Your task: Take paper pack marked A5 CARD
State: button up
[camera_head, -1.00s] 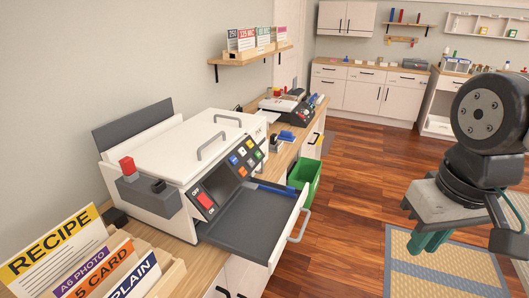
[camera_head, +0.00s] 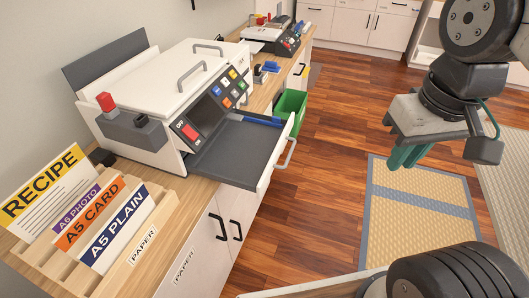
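The paper pack marked A5 CARD (camera_head: 87,220) has an orange band with white lettering. It stands tilted in a wooden rack (camera_head: 143,247) labelled PAPER, at the lower left on the counter. The purple-banded A6 PHOTO pack (camera_head: 77,209) is just behind it, and the navy-banded A5 PLAIN pack (camera_head: 117,230) is just in front, covering part of it. My gripper (camera_head: 405,155) hangs over the floor at the right, far from the rack. Its teal fingers show only partly, and I cannot tell how far apart they are. I see nothing held.
A RECIPE card (camera_head: 45,190) stands behind the packs. A white machine (camera_head: 160,80) with buttons stands beyond the rack, its grey tray (camera_head: 235,153) sticking out over the counter edge. A green bin (camera_head: 291,104) stands beyond the tray. The wooden floor in the middle is clear.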

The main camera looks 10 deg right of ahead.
aim_at(74, 237)
jog(key=u, duration=1.35)
jog(key=k, duration=0.35)
jog(key=u, duration=0.35)
jog(key=i, duration=0.9)
jog(key=z, duration=0.25)
